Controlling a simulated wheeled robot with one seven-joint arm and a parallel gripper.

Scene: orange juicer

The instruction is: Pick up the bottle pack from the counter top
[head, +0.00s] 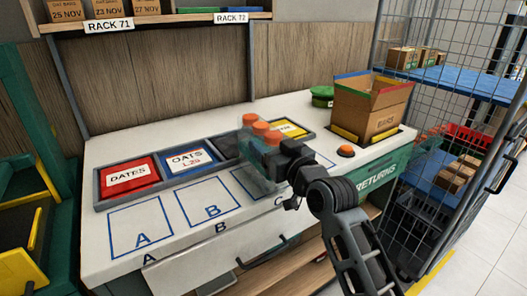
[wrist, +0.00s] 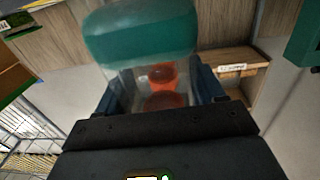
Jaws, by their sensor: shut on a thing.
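The bottle pack (head: 256,162) is a clear wrapped pack of bottles with orange caps and a teal band. In the wrist view the pack (wrist: 140,40) rises between the fingers of my gripper (wrist: 165,95), with orange caps showing through the clear wrap. The gripper is shut on it. In the head view the pack and wrist partly hide the tray behind. The gap between the pack's underside and the counter is hard to judge.
A tray holds a red DATES bin (head: 128,178), a blue OATS bin (head: 187,160) and a yellow bin (head: 290,129). Marked squares lie in front. An open BARS box (head: 372,108) stands at right, near an orange button (head: 345,151). A wire cage (head: 450,90) stands beyond.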

